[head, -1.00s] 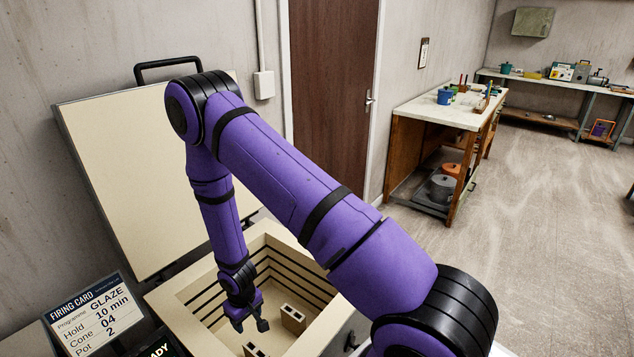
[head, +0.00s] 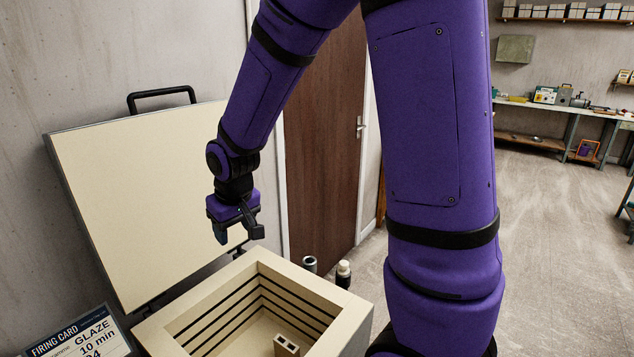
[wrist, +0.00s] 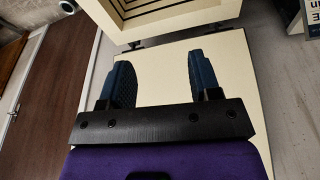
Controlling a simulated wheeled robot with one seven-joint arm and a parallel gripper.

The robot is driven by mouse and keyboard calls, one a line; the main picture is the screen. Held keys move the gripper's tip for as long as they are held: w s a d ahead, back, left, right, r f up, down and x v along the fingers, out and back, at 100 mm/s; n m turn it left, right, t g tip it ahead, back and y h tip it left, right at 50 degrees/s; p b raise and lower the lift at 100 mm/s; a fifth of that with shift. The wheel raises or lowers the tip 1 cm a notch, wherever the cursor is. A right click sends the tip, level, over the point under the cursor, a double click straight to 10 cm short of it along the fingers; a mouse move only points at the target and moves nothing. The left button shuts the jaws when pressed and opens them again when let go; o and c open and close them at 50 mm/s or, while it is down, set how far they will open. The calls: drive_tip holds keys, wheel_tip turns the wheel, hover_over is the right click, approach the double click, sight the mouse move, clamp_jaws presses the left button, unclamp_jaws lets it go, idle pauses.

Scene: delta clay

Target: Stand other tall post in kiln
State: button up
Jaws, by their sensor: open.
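The kiln (head: 345,322) is open, its cream lid (head: 130,190) tilted up behind it. Inside, a short pale block with holes (head: 286,346), likely a post, stands on the floor near the bottom edge of the head view. My gripper (head: 240,237) is open and empty, above the kiln's back edge and in front of the lid. In the wrist view, my open fingers (wrist: 158,68) have only the cream lid (wrist: 155,85) behind them, and the kiln's grooved inner wall (wrist: 165,12) shows at the top. I see no loose tall post outside the kiln.
A firing card (head: 78,338) stands left of the kiln. A grey cylinder (head: 310,264) and a dark bottle with a pale top (head: 343,273) show beyond its far right side. A brown door (head: 320,150) is behind. A workbench (head: 560,107) is far right, with open floor before it.

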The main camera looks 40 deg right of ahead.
drive_tip(key=s+d+r+t, duration=0.1)
drive_tip(key=s+r, duration=0.7)
drive_tip(key=s, duration=0.3)
drive_tip(key=s+d+r+t, duration=0.1)
drive_tip(key=s+r, duration=0.8)
drive_tip(key=s, duration=0.3)
drive_tip(key=shift+d+r+m, duration=0.2)
drive_tip(key=shift+d+m, duration=0.1)
drive_tip(key=shift+m, duration=0.1)
